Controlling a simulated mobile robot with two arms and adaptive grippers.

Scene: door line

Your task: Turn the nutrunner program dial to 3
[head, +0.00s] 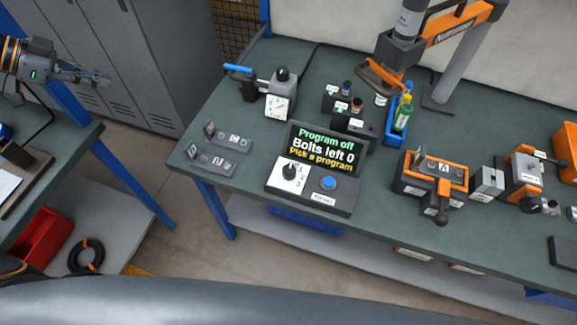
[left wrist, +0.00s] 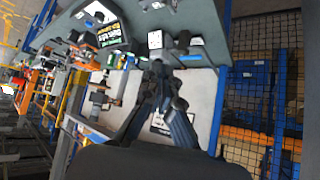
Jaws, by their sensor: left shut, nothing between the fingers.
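The nutrunner control box (head: 315,187) sits near the front edge of the workbench. Its black program dial (head: 290,171) is at the left of its face, beside a white scale. Its screen (head: 328,149) reads "Program off", "Bolts left 0", "Pick a program". A blue button (head: 328,183) is right of the dial. My left gripper (head: 103,79) is at the upper left, shut and empty, well away from the box. In the left wrist view the fingers (left wrist: 158,72) show in the middle, and the screen (left wrist: 110,34) shows at the upper left. My right gripper is not in view.
Two grey fixtures (head: 218,160) lie left of the box. A clamp device (head: 279,97) stands behind it, and an orange-topped fixture (head: 432,172) stands to the right. The orange tool arm (head: 455,25) hangs over the back. A floor gap separates this bench from the left one.

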